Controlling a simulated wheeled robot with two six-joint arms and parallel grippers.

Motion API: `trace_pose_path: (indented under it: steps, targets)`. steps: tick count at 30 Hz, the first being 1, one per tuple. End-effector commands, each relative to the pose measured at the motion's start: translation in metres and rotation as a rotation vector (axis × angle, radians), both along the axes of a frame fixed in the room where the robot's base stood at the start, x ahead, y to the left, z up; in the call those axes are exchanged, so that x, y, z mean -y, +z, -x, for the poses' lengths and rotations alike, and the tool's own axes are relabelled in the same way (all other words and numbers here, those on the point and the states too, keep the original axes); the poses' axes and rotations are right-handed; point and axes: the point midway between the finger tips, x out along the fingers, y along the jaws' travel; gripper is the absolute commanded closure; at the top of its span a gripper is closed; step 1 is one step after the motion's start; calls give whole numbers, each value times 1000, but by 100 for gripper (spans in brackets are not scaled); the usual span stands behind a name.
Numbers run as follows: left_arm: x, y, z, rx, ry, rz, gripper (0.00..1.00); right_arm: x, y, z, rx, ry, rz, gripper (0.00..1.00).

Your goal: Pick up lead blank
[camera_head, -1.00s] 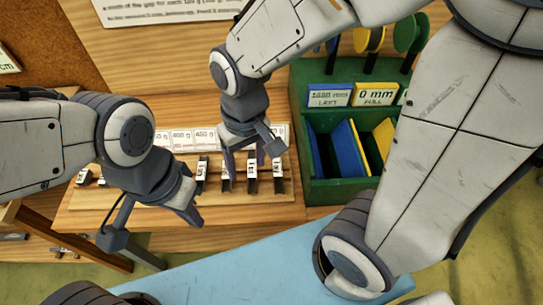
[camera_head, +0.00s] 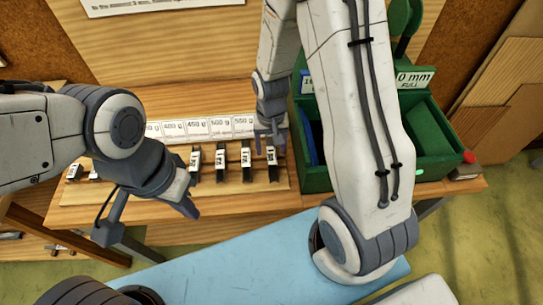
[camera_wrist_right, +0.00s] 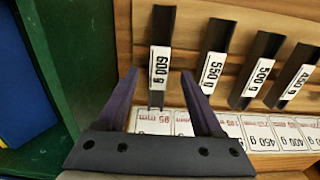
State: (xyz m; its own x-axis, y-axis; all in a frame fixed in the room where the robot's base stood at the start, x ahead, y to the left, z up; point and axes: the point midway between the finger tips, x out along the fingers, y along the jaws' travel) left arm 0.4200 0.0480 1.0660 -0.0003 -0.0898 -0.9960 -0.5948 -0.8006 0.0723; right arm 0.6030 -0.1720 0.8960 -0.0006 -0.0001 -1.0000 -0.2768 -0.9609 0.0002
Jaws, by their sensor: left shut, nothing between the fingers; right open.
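Several dark lead blanks with white weight labels stand in a row on a wooden rack (camera_head: 130,190). The right wrist view shows blanks marked 600 g (camera_wrist_right: 160,60), 550 g (camera_wrist_right: 212,65), 500 g (camera_wrist_right: 258,72) and 450 g (camera_wrist_right: 297,75). My right gripper (camera_head: 270,135) is open over the rightmost blank (camera_head: 272,172). In the right wrist view the 600 g blank appears between the fingertips of that gripper (camera_wrist_right: 158,80); contact cannot be told. My left gripper (camera_head: 188,207) is shut and empty, in front of the rack's left part.
A green box (camera_head: 315,180) with compartments stands just right of the rack, partly hidden by my right arm. White printed cards (camera_head: 196,128) line the back of the rack. A blue surface (camera_head: 240,265) lies in front of the bench.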

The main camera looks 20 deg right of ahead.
Motion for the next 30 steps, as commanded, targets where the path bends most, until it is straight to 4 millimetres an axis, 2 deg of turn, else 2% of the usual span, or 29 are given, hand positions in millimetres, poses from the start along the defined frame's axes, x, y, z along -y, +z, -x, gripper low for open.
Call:
trace_pose_path:
  steps: [3, 6, 14, 15, 19, 20, 30]
  targets:
    - [0, 2, 0, 0, 0, 0, 100, 1, -17, 2, -4, 0, 0, 32]
    - [0, 2, 0, 0, 0, 0, 100, 1, -25, 1, -1, 0, 0, 32]
    - [0, 2, 0, 0, 0, 0, 100, 1, -27, 1, 1, 1, 0, 32]
    - [0, 2, 0, 0, 0, 0, 100, 1, -27, 1, 1, 1, 0, 48]
    - [0, 2, 0, 0, 0, 0, 100, 1, -27, 1, 1, 1, 0, 98]
    - [0, 2, 0, 0, 0, 0, 100, 1, -27, 1, 1, 1, 0, 100]
    - [0, 2, 0, 0, 0, 0, 100, 1, -27, 1, 1, 1, 0, 100]
